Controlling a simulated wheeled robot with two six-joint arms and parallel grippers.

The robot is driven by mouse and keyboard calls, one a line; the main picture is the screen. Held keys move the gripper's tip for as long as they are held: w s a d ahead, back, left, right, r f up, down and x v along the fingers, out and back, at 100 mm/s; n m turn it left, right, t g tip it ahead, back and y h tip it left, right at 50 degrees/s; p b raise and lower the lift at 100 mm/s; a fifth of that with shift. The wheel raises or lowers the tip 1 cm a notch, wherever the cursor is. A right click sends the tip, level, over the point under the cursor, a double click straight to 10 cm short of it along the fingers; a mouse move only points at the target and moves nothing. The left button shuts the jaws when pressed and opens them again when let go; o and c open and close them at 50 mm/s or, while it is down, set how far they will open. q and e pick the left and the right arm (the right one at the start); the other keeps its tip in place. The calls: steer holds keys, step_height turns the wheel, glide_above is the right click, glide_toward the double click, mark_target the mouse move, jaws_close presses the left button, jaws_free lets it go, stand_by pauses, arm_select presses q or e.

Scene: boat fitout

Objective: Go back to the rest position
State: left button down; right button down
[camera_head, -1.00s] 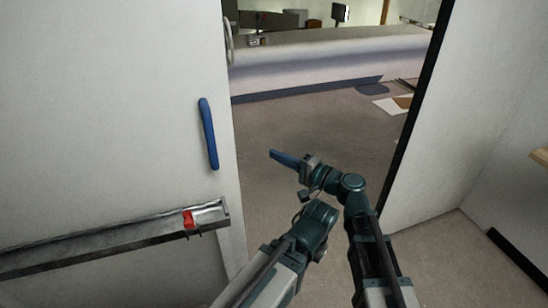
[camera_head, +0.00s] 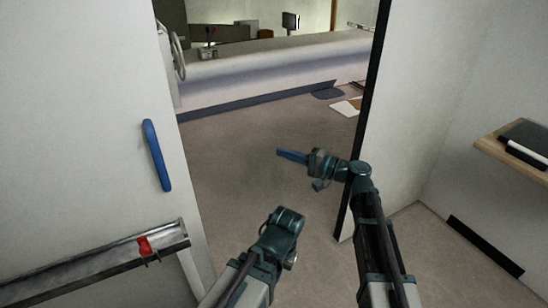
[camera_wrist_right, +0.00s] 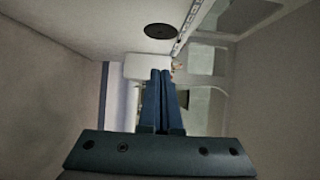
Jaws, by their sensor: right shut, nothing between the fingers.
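My right gripper (camera_head: 291,155) is in the doorway in the head view, its blue fingers pointing left. In the right wrist view its two fingers (camera_wrist_right: 160,100) lie together with nothing between them. It touches nothing that I can see. My left arm comes in at the bottom middle of the head view, but its fingers do not show.
A white door (camera_head: 80,120) with a blue handle (camera_head: 157,155) stands at left. A metal rail (camera_head: 95,262) with a red piece (camera_head: 144,246) crosses it. A white wall panel (camera_head: 425,110) and a wooden shelf (camera_head: 500,153) are at right. Open floor (camera_head: 230,150) leads to a boat hull (camera_head: 270,65).

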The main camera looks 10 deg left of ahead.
steer(key=shift+w+d, duration=0.25)
steer(key=shift+d, duration=0.1)
steer(key=shift+f, duration=0.1)
